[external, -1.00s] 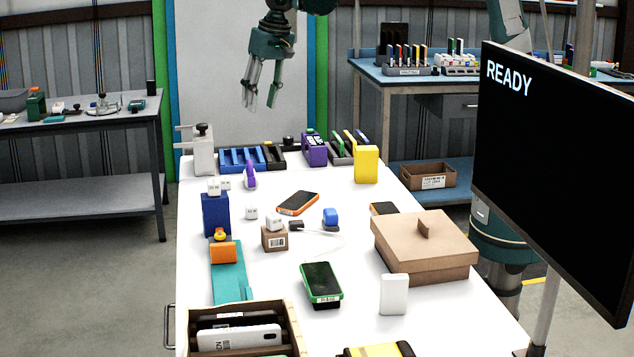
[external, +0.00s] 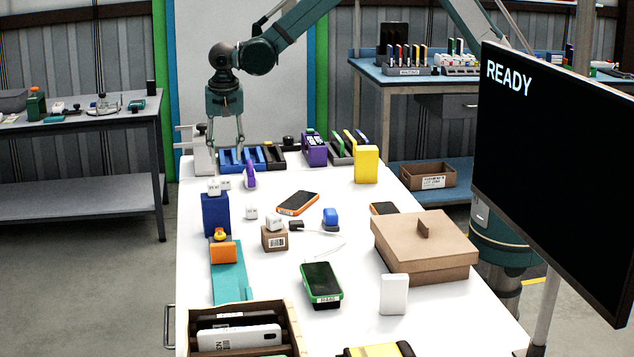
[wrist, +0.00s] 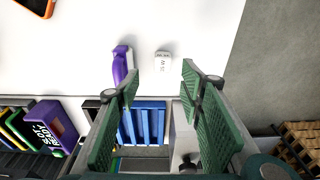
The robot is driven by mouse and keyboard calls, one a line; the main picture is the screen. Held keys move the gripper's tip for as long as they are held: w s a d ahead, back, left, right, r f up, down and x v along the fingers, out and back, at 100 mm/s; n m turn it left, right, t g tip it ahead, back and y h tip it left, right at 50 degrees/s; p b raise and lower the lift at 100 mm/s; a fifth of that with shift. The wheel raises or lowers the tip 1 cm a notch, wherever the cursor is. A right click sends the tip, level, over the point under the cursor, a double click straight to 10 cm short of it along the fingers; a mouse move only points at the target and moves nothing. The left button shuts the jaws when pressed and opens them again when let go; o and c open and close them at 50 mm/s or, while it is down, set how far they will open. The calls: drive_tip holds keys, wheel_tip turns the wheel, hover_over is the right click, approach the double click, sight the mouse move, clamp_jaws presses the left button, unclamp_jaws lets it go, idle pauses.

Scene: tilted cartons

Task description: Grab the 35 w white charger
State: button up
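A small white charger (wrist: 163,62) lies on the white table in the wrist view; its upside-down print looks like 35 W. It appears to be the charger (external: 225,184) behind the blue box in the external view, partly hidden. My gripper (external: 226,150) is open and empty, pointing down above the far left of the table. In the wrist view the charger shows between and just beyond my fingertips (wrist: 160,80). Other white chargers are on the blue box (external: 214,187), on the table (external: 251,213) and on a small carton (external: 274,221); their labels are too small to read.
A purple object (wrist: 122,65) stands close beside the charger. A blue slotted rack (wrist: 150,122) is below my fingers in the wrist view. The tall blue box (external: 215,216) stands in front of the charger. A grey clamp-like fixture (external: 203,155) stands at the left edge.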

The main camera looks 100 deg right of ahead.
sight(225, 177)
drive_tip(key=shift+w+d+f, duration=0.15)
drive_tip(key=shift+f, duration=0.3)
drive_tip(key=shift+w+d+f, duration=0.1)
drive_tip(key=shift+w+f, duration=0.05)
drive_tip(key=shift+f, duration=0.25)
drive_tip(key=shift+d+f, duration=0.15)
drive_tip(key=shift+f, duration=1.1)
drive_tip(key=shift+d+f, duration=0.2)
drive_tip(key=shift+f, duration=1.1)
drive_tip(key=shift+d+f, duration=0.2)
drive_tip(key=shift+f, duration=1.1)
drive_tip(key=shift+c, duration=0.5)
drive_tip(key=c, duration=0.9)
